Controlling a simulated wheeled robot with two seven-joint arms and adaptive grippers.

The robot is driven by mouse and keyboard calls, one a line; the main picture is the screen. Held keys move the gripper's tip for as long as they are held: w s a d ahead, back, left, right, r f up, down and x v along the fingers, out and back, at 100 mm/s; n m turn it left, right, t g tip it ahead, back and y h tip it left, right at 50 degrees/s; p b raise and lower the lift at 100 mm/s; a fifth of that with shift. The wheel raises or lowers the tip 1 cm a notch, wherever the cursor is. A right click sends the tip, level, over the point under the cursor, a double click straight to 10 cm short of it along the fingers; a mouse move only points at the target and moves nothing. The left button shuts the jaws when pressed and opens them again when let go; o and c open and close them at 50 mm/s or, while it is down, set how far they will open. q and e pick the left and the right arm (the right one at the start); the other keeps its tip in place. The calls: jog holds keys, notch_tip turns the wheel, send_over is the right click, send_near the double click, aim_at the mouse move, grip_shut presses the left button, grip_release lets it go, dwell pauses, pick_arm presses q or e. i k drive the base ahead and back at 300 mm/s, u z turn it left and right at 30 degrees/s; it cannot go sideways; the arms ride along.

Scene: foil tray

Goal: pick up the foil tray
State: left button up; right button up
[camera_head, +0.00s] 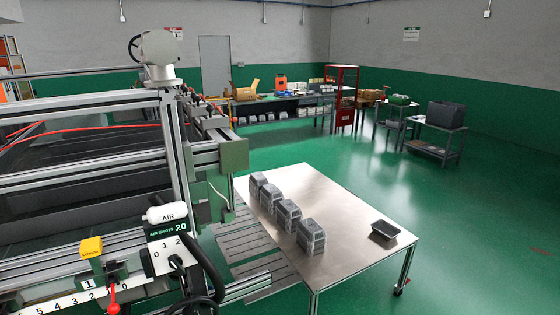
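A single dark, shallow rectangular tray with a lighter rim (384,230), which looks like the foil tray, lies on the metal-topped table (345,262) near its right corner. It stands apart from a row of several grey ribbed blocks, which may be stacked trays; the nearest is the front block (311,236). Neither of my grippers shows in the head view, so I cannot tell where they are relative to the tray.
A large framed machine (180,160) with a white AIR control unit (168,232) stands along the table's left side. Behind are a long workbench (285,98), a red cabinet (343,95) and a cart (436,146). Green floor is clear right of the table.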

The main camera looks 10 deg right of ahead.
aim_at(386, 230)
jog(key=z, duration=0.65)
jog(key=i, duration=2.05)
jog(key=z, duration=0.95)
